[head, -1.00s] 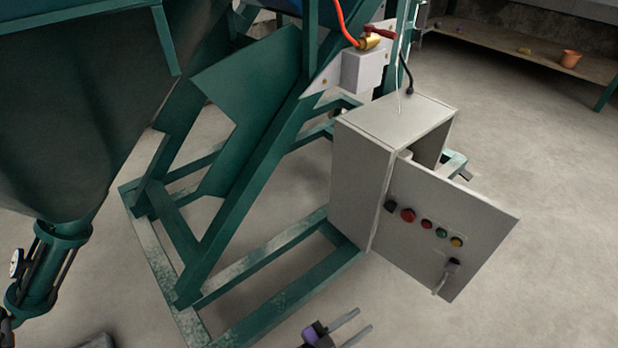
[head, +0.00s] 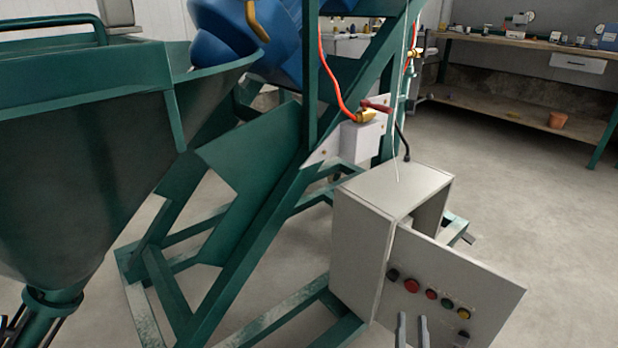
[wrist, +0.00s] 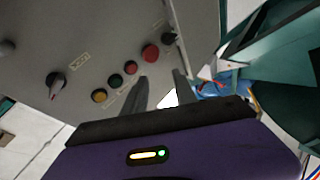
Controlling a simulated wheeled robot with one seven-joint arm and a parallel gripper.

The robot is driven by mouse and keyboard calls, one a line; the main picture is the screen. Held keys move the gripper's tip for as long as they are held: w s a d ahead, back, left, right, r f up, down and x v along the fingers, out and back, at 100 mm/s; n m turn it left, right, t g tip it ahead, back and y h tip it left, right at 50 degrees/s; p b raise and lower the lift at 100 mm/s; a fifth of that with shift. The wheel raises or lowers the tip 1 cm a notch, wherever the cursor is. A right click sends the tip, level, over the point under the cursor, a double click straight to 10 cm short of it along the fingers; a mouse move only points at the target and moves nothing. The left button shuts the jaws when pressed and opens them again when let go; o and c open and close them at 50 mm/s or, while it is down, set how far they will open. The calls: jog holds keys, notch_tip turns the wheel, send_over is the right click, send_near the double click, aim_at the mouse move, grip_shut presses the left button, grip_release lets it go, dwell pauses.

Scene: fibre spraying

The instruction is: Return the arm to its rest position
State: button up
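My gripper (head: 412,331) shows as two grey fingertips at the bottom of the head view, in front of the open door of the control box. In the wrist view the two fingers (wrist: 160,92) stand apart with nothing between them, so the gripper is open and empty. The purple gripper body (wrist: 200,150) fills the bottom of the wrist view. The rest of my arm is out of the head view.
The grey control box (head: 362,235) has its door (head: 470,285) swung open, with several coloured buttons and a rotary handle. A green frame (head: 250,230) and hopper (head: 80,160) stand at left. Open floor (head: 540,210) lies at right, before a workbench (head: 530,45).

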jog(key=s+a+r+n+g+y, duration=0.1)
jog(key=s+r+g, duration=0.15)
jog(key=s, duration=1.05)
jog(key=s+a+r+n+g+y, duration=0.15)
jog(key=s+r, duration=0.25)
jog(key=s, duration=0.9)
jog(key=s+r+n+g+y, duration=0.1)
jog(key=s+r+n+g, duration=0.2)
jog(key=s, duration=1)
notch_tip(320, 180, up, 37)
jog(key=m+p, duration=0.1)
jog(key=p, duration=3.5)
